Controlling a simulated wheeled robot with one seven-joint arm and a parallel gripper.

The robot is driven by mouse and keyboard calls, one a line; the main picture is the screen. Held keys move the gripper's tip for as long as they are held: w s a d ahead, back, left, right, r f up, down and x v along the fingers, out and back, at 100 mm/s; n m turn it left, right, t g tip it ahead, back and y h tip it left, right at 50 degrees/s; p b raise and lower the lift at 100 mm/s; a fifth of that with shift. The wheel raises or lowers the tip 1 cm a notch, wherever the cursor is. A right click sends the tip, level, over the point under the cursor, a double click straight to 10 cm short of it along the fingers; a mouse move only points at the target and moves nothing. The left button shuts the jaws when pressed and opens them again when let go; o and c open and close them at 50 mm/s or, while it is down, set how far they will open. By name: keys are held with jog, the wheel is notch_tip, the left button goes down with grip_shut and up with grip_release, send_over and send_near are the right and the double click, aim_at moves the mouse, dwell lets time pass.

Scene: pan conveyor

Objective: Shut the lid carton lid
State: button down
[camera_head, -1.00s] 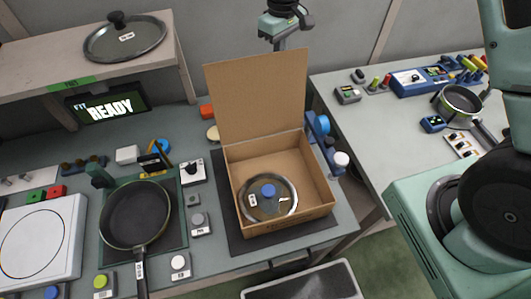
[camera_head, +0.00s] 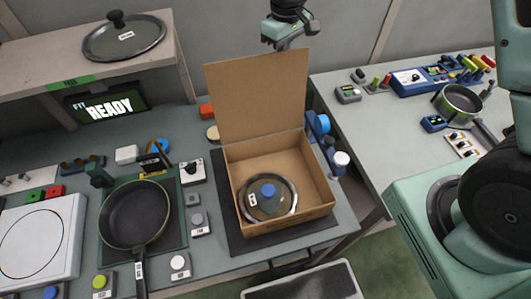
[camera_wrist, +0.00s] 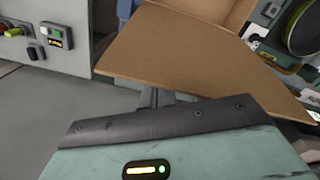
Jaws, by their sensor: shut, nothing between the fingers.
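The carton (camera_head: 255,229) stands on a dark mat on the workbench. Its lid (camera_head: 256,92) stands up at the back, so the carton is open. A glass pan lid with a blue knob (camera_head: 268,190) lies inside. My gripper (camera_head: 284,46) is shut and empty, just above and behind the lid's top edge in the head view; its tips are partly hidden there. In the wrist view the cardboard lid (camera_wrist: 185,55) spans the middle, beyond my gripper's fingers (camera_wrist: 155,97). I cannot tell whether they touch it.
A frying pan (camera_head: 135,215) lies left of the carton, among several small control boxes. A shelf with another pan lid (camera_head: 124,38) is at upper left. A blue device (camera_head: 317,125) stands close to the carton's right. A side table (camera_head: 385,140) is at right.

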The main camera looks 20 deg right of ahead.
jog(key=s+b, duration=0.1)
jog(key=s, duration=1.4)
jog(key=shift+s, duration=0.25)
dwell(1.1)
dwell(1.1)
notch_tip(320, 180, up, 6)
jog(key=p, duration=0.5)
dwell(0.4)
jog(key=s+a+f+n+b, duration=0.1)
jog(key=s+a+f+b, duration=0.2)
jog(key=s+b, duration=0.3)
jog(key=s+a+f+b, duration=0.3)
jog(key=s+b, duration=0.4)
jog(key=s, duration=0.2)
jog(key=shift+a+f+n+y, duration=0.15)
jog(key=shift+n+y, duration=0.15)
jog(key=shift+n, duration=0.1)
